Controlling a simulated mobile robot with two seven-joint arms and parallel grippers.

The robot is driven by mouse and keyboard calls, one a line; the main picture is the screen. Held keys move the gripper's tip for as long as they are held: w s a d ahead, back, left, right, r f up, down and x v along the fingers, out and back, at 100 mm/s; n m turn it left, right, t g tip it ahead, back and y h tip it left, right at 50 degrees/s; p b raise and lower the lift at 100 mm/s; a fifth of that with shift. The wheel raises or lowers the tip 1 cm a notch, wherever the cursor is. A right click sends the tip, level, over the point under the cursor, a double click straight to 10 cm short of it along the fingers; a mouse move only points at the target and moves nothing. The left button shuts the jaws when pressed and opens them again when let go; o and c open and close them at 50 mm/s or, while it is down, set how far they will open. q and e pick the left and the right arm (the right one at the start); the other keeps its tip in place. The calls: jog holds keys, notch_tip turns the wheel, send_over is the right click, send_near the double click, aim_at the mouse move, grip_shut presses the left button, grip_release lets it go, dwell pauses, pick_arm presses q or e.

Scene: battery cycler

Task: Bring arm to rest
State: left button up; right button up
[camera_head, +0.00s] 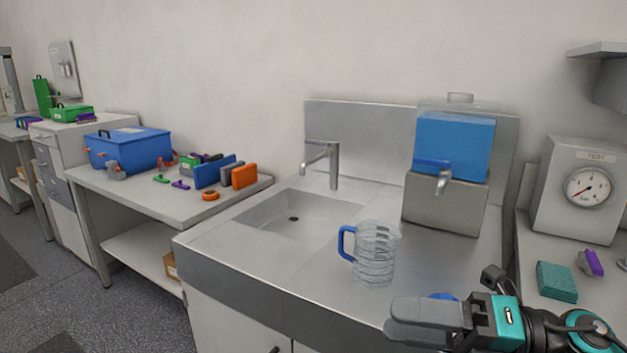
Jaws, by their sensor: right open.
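My right gripper (393,318) reaches in from the lower right, in front of the sink counter's front edge. Its grey fingers point left. It is open, and I see nothing between the fingers. A clear ribbed jug (376,254) with a blue handle stands upright on the counter, behind and left of the gripper and apart from it. A small blue thing (443,296) shows just behind the fingers, mostly hidden by them. My left gripper is not in view.
The sink counter (225,258) has a basin and a faucet (334,165). A blue dispenser (453,146) stands on a grey block at the back. At right are a gauge box (580,190) and a teal sponge-like block (557,281). A blue box (130,150) and small parts lie on the left table.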

jog(key=w+d+f+m+t+h+p, duration=0.1)
jog(key=w+d+f+m+t+h, duration=0.15)
jog(key=f+m+t+h, duration=0.8)
jog(key=w+d+f+m+t+h+p, duration=0.1)
jog(key=d+f+m+t, duration=0.25)
jog(key=m, duration=1.35)
jog(key=s+f+m+g+h, duration=0.3)
jog(key=s+f+m+g, duration=0.1)
jog(key=f, duration=0.6)
jog(key=shift+s+d+f+m+h, duration=0.35)
jog(key=shift+s+m, duration=0.3)
jog(key=shift+s, duration=0.25)
jog(key=shift+o, duration=0.6)
jog(key=s+f+m+g, duration=0.2)
jog(key=s+f, duration=0.3)
jog(key=shift+s+a+f+m+g+h, duration=0.25)
jog(key=shift+a+f+m+g+h, duration=0.1)
jog(key=shift+a+g+h, duration=0.1)
jog(key=shift+s+f, duration=0.15)
jog(key=shift+f, duration=0.05)
